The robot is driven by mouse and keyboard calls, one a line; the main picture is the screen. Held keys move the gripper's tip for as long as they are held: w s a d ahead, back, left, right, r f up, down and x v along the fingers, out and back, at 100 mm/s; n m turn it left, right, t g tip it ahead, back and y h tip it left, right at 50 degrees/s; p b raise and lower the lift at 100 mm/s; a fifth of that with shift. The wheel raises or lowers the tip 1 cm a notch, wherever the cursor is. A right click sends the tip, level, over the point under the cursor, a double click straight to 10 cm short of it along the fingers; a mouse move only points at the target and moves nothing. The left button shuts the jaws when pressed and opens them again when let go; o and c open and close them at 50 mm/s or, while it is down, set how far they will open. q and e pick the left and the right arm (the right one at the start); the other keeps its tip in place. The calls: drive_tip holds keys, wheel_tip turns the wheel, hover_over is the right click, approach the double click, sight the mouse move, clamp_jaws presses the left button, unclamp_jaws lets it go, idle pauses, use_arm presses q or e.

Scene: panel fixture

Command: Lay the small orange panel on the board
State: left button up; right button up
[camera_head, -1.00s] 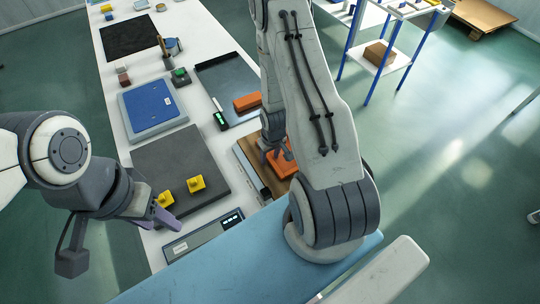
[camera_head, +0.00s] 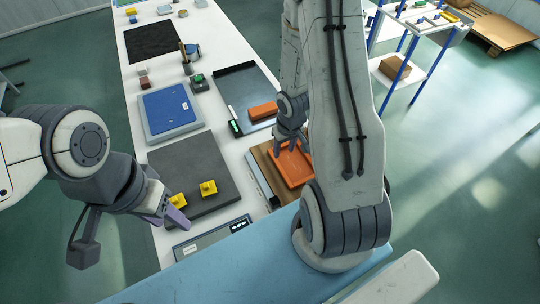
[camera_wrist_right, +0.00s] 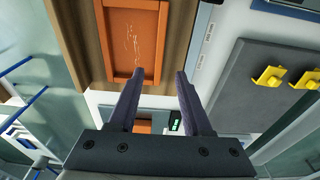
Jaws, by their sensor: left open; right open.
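The small orange panel (camera_head: 291,166) has a raised rim and lies flat on the brown wooden board (camera_head: 263,160). In the right wrist view the panel (camera_wrist_right: 134,40) shows beyond my fingertips, with pale scribbled lines on its face. My right gripper (camera_head: 289,141) is at the panel's far end in the head view. Its fingers (camera_wrist_right: 157,82) are apart with nothing between them; whether they touch the panel I cannot tell. My left gripper (camera_head: 169,207) is open and empty, beside the dark grey mat.
The dark grey mat (camera_head: 190,165) bears two yellow brackets (camera_head: 208,188). An orange block (camera_head: 263,111) sits in a dark tray (camera_head: 238,84). A blue panel (camera_head: 168,108) lies in a light tray to the left.

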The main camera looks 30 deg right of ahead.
drive_tip(key=s+a+r+n, duration=0.2)
drive_tip(key=a+r+n, duration=0.2)
drive_tip(key=a+r, duration=1)
drive_tip(key=s+a+r+n, duration=0.2)
drive_tip(key=s+a+r, duration=0.2)
drive_tip(key=s, duration=0.3)
drive_tip(key=s+a+r+n+g+y, duration=0.1)
drive_tip(key=s+a+r+n, duration=0.1)
drive_tip(key=s+a+r, duration=0.3)
drive_tip(key=shift+s+a, duration=0.4)
drive_tip(key=shift+s, duration=0.65)
drive_tip(key=shift+f, duration=0.1)
